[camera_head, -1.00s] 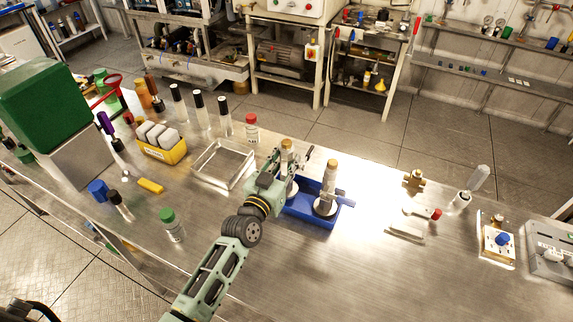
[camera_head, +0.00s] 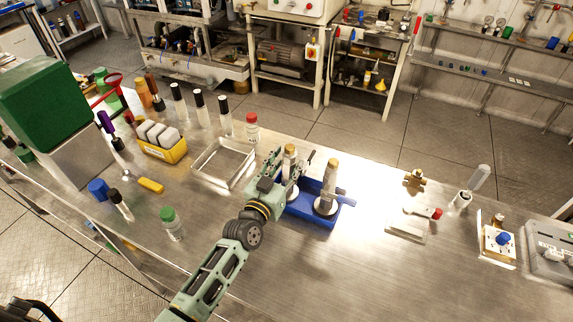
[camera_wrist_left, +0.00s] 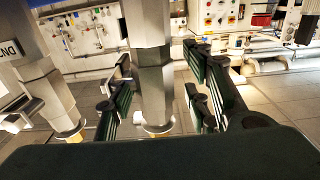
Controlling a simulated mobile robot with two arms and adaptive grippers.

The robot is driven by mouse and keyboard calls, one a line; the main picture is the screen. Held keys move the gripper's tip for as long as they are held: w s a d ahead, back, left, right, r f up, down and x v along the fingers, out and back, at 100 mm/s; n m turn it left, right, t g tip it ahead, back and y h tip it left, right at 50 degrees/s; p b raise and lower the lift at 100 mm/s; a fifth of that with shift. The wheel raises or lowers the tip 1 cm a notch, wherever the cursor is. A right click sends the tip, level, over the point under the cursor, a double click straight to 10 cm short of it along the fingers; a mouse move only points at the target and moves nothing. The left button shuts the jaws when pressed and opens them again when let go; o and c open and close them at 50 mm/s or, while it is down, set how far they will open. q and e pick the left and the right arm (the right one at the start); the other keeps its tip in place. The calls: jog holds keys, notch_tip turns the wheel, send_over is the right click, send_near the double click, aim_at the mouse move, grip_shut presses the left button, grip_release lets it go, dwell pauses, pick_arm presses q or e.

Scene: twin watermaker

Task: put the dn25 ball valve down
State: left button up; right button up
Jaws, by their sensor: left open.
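The ball valve I take to be the dn25 one is an upright metal body with a brass top (camera_head: 289,150) at the left side of the blue tray (camera_head: 318,222). My left gripper (camera_head: 293,174) is at this valve, partly hiding its body and base. In the left wrist view, the grey hexagonal body (camera_wrist_left: 150,65) stands between the open fingers (camera_wrist_left: 155,95), with a finger on each side. A brass ring shows at its end. A similar valve (camera_head: 329,180) stands upright in the right side of the tray. My right gripper is not in view.
An empty metal tray (camera_head: 206,181) lies left of the blue tray, with a red-capped bottle (camera_head: 252,128) behind it. A brass fitting (camera_head: 414,178) and a red-ended part (camera_head: 436,214) lie to the right. The bench front (camera_head: 330,275) is clear.

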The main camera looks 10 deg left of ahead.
pick_arm(q)
jog(key=shift+s+r, duration=0.1)
jog(key=shift+s, duration=0.05)
jog(key=s+a+b, duration=0.1)
jog(key=s+a, duration=0.1)
jog(key=s, duration=0.9)
jog(key=shift+s+b, duration=0.3)
jog(key=shift+b, duration=0.05)
jog(key=shift+a, duration=0.1)
